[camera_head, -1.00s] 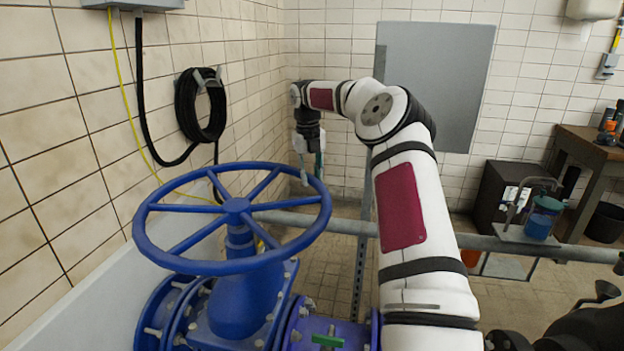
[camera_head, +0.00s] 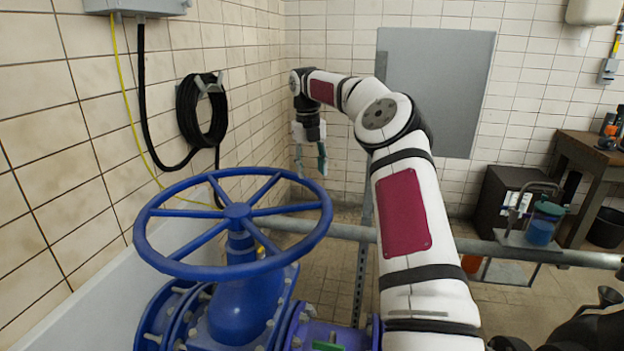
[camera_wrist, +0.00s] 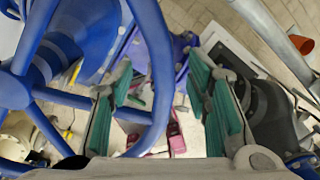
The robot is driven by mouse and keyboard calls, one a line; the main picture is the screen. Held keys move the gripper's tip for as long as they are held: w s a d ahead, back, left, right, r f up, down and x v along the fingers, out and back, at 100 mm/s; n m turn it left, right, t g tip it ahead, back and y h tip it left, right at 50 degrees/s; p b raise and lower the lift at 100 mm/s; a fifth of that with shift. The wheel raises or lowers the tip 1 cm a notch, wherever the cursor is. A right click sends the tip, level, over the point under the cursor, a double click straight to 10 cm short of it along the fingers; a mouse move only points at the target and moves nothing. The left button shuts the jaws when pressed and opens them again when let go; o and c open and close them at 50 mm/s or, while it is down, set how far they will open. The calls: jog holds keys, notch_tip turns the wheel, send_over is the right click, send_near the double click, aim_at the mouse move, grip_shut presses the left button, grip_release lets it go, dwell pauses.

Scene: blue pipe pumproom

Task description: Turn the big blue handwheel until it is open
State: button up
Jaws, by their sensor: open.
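The big blue handwheel (camera_head: 155,245) lies roughly flat on its blue valve body (camera_head: 240,300) at the left of the head view, with several spokes meeting at a hub. My gripper (camera_head: 311,172) is open, pointing down just beyond the wheel's far right rim, with a small gap showing below its fingertips. In the wrist view the handwheel (camera_wrist: 159,60) fills the left side. Its rim passes between the two green-padded fingers of my gripper (camera_wrist: 160,72) in the picture. I cannot tell how far below the fingertips the rim is.
A grey horizontal pipe (camera_head: 460,242) runs behind the wheel to the right. The tiled wall with a coiled black hose (camera_head: 190,110) stands close on the left. A jar with blue contents (camera_head: 541,228) stands on a small shelf at the right. Free air lies above the wheel.

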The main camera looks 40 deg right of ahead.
jog(key=shift+a+r, duration=0.1)
jog(key=shift+r, duration=1.35)
